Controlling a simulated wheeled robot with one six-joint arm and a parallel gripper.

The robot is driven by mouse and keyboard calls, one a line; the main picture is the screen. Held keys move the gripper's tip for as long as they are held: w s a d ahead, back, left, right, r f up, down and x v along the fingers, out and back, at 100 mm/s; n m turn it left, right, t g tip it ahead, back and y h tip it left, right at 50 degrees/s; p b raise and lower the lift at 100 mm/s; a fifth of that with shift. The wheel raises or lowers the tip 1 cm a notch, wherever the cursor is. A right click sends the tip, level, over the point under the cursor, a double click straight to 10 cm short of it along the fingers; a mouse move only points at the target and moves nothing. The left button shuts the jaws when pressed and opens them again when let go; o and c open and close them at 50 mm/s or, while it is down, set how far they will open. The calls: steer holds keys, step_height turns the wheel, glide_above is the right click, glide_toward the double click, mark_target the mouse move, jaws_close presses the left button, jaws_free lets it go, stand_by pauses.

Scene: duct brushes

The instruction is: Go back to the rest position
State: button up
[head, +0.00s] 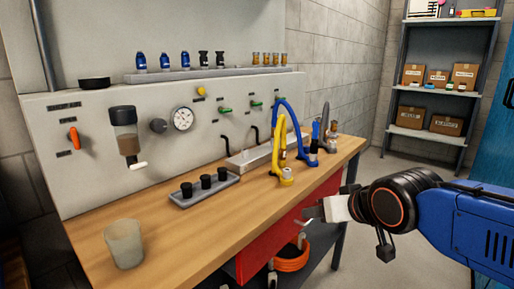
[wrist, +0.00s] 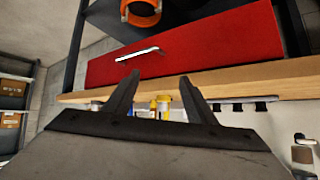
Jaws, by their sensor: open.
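My gripper (head: 313,211) is in front of the wooden workbench (head: 165,222), at its right part, near the red drawer (head: 262,247). Its fingers are apart, with nothing seen between them. In the wrist view, which looks upside down, the two dark fingers of my gripper (wrist: 159,77) point toward the bench edge (wrist: 235,83) and the red drawer front (wrist: 205,48) with its bright handle. My blue arm reaches in from the right of the head view.
A black-capped rack (head: 204,190) and a cup (head: 124,243) stand further left. An orange coil (head: 290,259) lies below. Floor is clear toward the shelf (head: 429,133).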

steer(key=s+d+f+m+g+h, duration=0.1)
steer(key=s+d+f+g, duration=0.1)
steer(key=s+d+f, duration=0.3)
steer(key=s+d+f+m+g+h, duration=0.1)
steer(key=s+d+f+g+h, duration=0.1)
steer(key=s+d+f, duration=0.4)
steer(key=s+d+g, duration=0.1)
steer(key=s+d, duration=0.1)
steer(key=s, duration=0.2)
steer(key=shift+s+f, duration=0.25)
steer(key=shift+s, duration=0.1)
steer(key=shift+a, duration=0.1)
stand_by(0.5)
